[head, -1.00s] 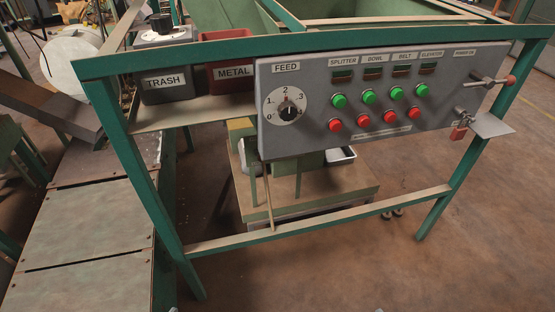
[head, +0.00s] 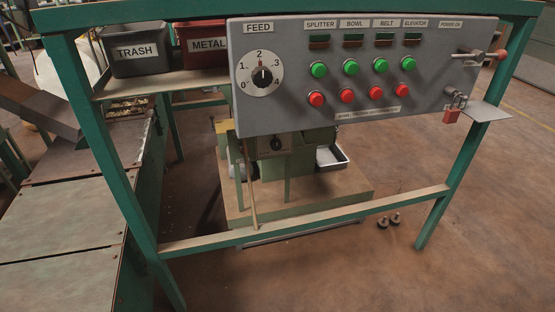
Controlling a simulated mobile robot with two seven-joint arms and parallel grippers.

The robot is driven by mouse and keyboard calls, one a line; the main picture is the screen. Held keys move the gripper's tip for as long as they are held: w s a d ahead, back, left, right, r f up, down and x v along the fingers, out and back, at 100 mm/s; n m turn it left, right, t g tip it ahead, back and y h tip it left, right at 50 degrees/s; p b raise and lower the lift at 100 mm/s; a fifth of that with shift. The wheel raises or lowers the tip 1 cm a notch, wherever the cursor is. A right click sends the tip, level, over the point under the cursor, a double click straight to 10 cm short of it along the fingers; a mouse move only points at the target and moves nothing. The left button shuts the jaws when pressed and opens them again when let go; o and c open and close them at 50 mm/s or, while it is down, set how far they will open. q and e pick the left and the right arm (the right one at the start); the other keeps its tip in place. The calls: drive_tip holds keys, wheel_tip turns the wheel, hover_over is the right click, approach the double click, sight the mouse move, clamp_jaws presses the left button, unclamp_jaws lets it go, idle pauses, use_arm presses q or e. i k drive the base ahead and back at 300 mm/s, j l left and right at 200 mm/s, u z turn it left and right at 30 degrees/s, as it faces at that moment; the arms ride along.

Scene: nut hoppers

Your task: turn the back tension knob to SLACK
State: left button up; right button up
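No knob in view carries a readable SLACK label. A small dark dial plate with a light pointer (head: 276,143) shows on the green machine (head: 316,140) just below the grey control panel; its markings are too small to read, and I cannot tell whether it is the back tension knob. The panel's black FEED knob (head: 262,77) sits on a white dial numbered 0 to 4, its pointer up near 2. Neither of my grippers is in view.
The grey control panel (head: 440,84) with green and red buttons hangs on a green frame (head: 450,195). TRASH (head: 139,51) and METAL (head: 205,45) bins stand on a shelf at left. Two small round objects (head: 389,220) lie on the brown floor. Floor at right is mostly clear.

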sight(276, 145)
drive_tip(key=i+l, duration=0.25)
drive_tip(key=l, duration=0.15)
drive_tip(key=i+l, duration=0.25)
drive_tip(key=l, duration=0.15)
drive_tip(key=i+l, duration=0.2)
drive_tip(key=l, duration=0.2)
drive_tip(key=i+l, duration=0.25)
drive_tip(key=l, duration=0.15)
drive_tip(key=i+l, duration=0.25)
drive_tip(key=l, duration=0.15)
